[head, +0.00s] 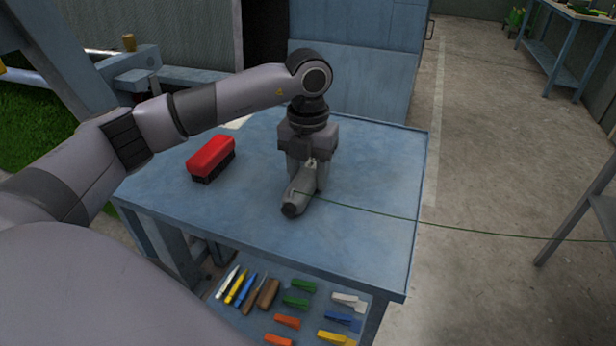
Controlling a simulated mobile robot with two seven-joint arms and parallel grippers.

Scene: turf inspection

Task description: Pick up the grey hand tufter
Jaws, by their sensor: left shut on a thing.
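The grey hand tufter (296,196) is on the blue table (372,190), with its dark tip toward the front. A thin green yarn runs from it to the right, past the table's edge. My left gripper (304,172) points straight down over the tufter and is shut on it. The fingers hide part of the tufter's upper side. I cannot tell whether the tufter touches the tabletop or is just above it. My right gripper is not in view.
A red and black block-like brush (211,158) lies left of the tufter. A lower shelf (262,318) holds several pens, tools and coloured clips. The tabletop right of the tufter is clear apart from the yarn. Concrete floor lies to the right.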

